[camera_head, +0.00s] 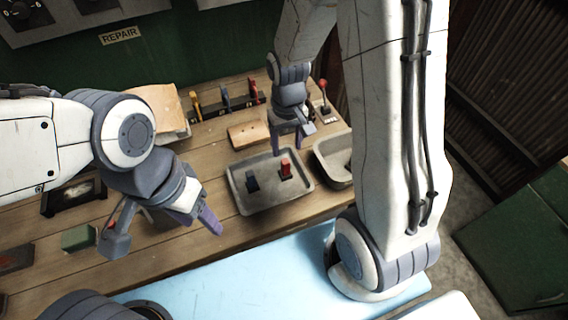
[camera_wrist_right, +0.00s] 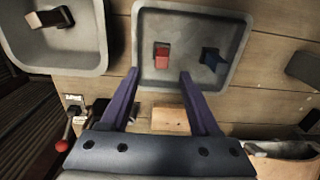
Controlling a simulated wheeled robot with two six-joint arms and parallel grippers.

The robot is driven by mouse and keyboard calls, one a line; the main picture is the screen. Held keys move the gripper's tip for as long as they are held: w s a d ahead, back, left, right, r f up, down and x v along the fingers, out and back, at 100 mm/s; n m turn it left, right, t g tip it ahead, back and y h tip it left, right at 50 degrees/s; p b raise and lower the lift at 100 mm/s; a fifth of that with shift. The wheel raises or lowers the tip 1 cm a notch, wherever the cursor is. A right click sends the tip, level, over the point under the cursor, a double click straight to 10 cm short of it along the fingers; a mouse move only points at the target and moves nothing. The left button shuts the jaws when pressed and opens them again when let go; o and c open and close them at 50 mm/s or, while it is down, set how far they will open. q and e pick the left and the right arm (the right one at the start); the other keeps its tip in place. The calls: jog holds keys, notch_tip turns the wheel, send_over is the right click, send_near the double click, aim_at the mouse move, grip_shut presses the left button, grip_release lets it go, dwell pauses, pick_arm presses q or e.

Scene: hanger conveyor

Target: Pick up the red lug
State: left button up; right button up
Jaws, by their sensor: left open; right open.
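The red lug (camera_head: 286,168) stands in the right half of a shallow grey tray (camera_head: 237,196) on the wooden bench. It also shows in the right wrist view (camera_wrist_right: 162,60), just past the fingertips and in line with the space between them. A dark blue lug (camera_head: 252,183) is beside it in the same tray. My right gripper (camera_head: 288,146) is open and empty, at the tray's far edge, apart from the red lug. Its two fingers show in the right wrist view (camera_wrist_right: 160,77). My left gripper (camera_head: 163,228) is open and empty over the bench, left of the tray.
A second grey tray (camera_head: 324,152) holding a dark piece is right of the first. Behind are a wooden block (camera_head: 248,134), a rack of coloured tools (camera_head: 225,102) and a red-knobbed lever (camera_head: 323,90). A green block (camera_head: 78,237) lies at left.

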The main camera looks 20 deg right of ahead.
aim_at(285, 161)
notch_tip(285, 161, down, 4)
notch_tip(285, 161, down, 4)
jog(key=shift+a+f+p, duration=0.15)
jog(key=shift+f+p, duration=0.05)
jog(key=shift+p, duration=0.85)
jog(key=shift+w+f, duration=0.1)
jog(key=shift+f, duration=0.3)
grip_shut()
